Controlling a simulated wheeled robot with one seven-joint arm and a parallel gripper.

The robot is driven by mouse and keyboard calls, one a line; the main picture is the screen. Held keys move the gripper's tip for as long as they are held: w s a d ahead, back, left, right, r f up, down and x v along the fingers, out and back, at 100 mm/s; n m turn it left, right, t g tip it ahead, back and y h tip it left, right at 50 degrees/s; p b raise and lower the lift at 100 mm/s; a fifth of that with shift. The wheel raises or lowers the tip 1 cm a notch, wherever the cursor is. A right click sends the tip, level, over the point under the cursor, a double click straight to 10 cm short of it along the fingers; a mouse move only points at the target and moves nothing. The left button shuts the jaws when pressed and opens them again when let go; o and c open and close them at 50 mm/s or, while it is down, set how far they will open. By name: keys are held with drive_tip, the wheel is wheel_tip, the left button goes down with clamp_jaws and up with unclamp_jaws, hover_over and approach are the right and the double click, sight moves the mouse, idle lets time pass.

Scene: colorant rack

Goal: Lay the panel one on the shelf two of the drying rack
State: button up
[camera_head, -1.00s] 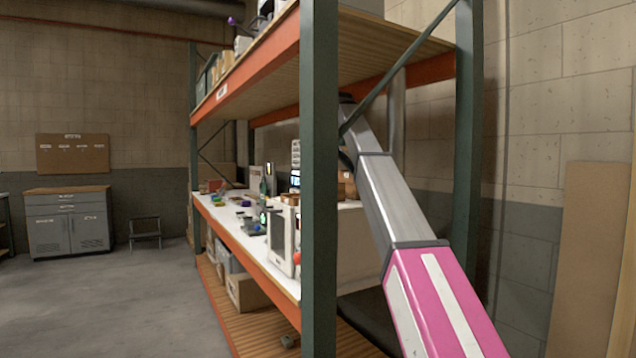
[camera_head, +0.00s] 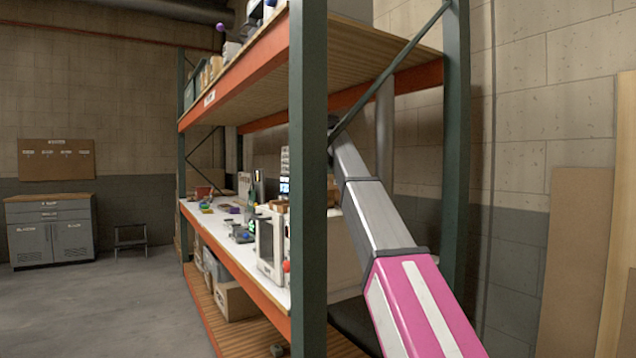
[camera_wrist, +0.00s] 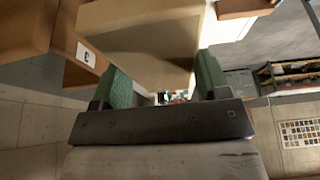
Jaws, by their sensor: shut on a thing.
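My gripper (camera_wrist: 168,88) shows in the wrist view, with a green finger pad on each side. A plain tan, flat-faced thing (camera_wrist: 140,28) extends from between the pads toward the top, and the gripper is shut on it. No marking on it is readable, so I cannot tell whether it is panel one. In the head view the gripper and its load are hidden behind the front post of the big shelving. I cannot make out the drying rack or its shelf two in either view.
The green and orange shelving (camera_head: 308,180) stands close ahead, with my arm passing behind its front post. Its white worktop (camera_head: 222,222) holds bottles and devices. Open floor (camera_head: 110,300) lies left. A brown thing labelled 3 (camera_wrist: 85,54) is beside the load. Boards (camera_head: 575,260) lean right.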

drive_tip(key=shift+f, duration=1.7)
drive_tip(key=shift+f, duration=0.1)
drive_tip(key=o, duration=1)
drive_tip(key=shift+c, duration=0.2)
drive_tip(key=v, duration=1.2)
drive_tip(key=shift+w, duration=0.1)
